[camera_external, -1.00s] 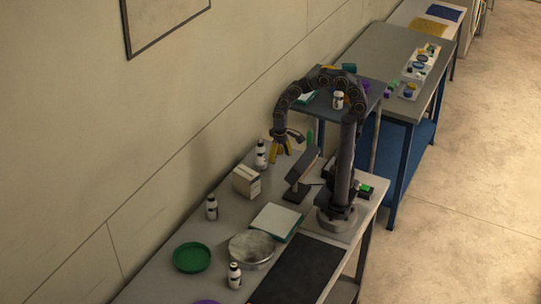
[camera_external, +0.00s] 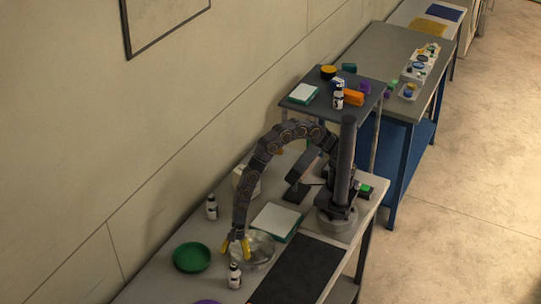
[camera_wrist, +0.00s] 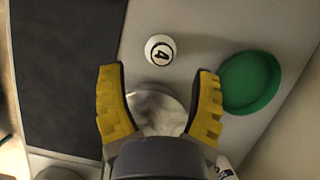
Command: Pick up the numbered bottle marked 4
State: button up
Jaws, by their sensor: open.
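The bottle marked 4 (camera_wrist: 160,50) shows from above in the wrist view, with a white cap bearing a black 4. It lies just beyond my fingertips and is not between them. In the external view a white-and-black bottle (camera_external: 234,276) stands upright near the front of the bench, just in front of the metal dish. My gripper (camera_wrist: 160,80) is open and empty, with its yellow fingers spread. In the external view my gripper (camera_external: 236,247) points down over the left part of the metal dish, close to this bottle.
A round metal dish (camera_wrist: 158,112) lies below my fingers. A green dish (camera_external: 191,257) is left of the bottle. Another bottle (camera_external: 211,208) stands near the wall. A black mat (camera_external: 297,270) lies to the right, and a white-topped green box (camera_external: 276,221) sits behind the metal dish.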

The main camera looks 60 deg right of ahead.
aim_at(232, 269)
jog(key=x, duration=0.5)
jog(key=shift+w+f, duration=0.1)
jog(key=shift+f, duration=0.15)
grip_shut()
